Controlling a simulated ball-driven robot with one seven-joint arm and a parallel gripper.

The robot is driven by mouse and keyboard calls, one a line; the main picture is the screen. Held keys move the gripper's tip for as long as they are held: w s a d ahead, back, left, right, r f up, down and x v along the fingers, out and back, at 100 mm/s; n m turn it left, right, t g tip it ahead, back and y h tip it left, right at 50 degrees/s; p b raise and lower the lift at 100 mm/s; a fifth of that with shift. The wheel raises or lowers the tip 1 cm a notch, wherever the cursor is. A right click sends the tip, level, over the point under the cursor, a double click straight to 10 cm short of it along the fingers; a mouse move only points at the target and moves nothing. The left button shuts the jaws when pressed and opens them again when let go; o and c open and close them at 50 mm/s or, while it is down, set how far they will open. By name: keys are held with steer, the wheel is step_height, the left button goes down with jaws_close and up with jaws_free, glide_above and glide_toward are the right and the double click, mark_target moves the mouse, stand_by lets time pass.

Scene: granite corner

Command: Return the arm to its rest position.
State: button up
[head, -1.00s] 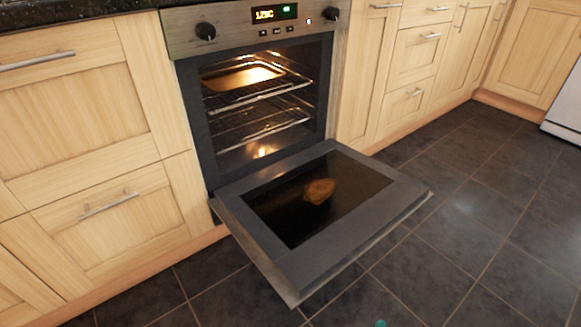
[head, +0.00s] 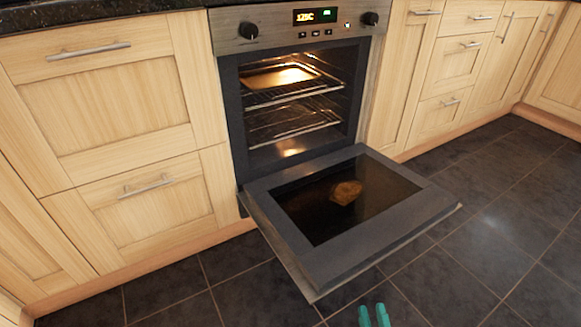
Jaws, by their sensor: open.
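My gripper (head: 374,316) shows at the bottom edge of the head view as two teal fingertips with a narrow gap between them. It is open, and nothing shows between the tips. The rest of the gripper and my arm are out of the picture. The fingertips appear in front of the floor, below the open oven door (head: 380,240) in the picture, apart from it.
The oven (head: 232,100) is lit, its door folded down over the floor. A brown food piece (head: 346,192) lies on the door's glass. A tray (head: 282,77) sits on the upper rack. Wooden cabinets (head: 110,110) flank it; dark tiled floor (head: 470,260) is clear at right.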

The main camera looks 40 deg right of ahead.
steer(key=w+a+f+g+y, duration=0.25)
steer(key=w+y, duration=0.45)
steer(key=w, duration=0.4)
steer(key=a+r+m+g+y, duration=0.1)
steer(key=a+r+g+y, duration=0.1)
steer(key=a+g+y, duration=0.4)
steer(key=s+a+r+m+g, duration=0.1)
steer(key=s+a+r+g, duration=0.1)
steer(key=s+r+g, duration=0.4)
steer(key=s+a+r+m+g, duration=0.2)
steer(key=s+a+r+g, duration=0.15)
steer(key=s, duration=0.45)
step_height(320, 180, up, 44)
steer(key=p, duration=4.3)
steer(key=shift+d+t+p, duration=0.3)
steer(key=shift+d+t, duration=0.05)
steer(key=shift+t, duration=0.05)
steer(key=shift+o, duration=0.4)
steer(key=shift+w, duration=0.1)
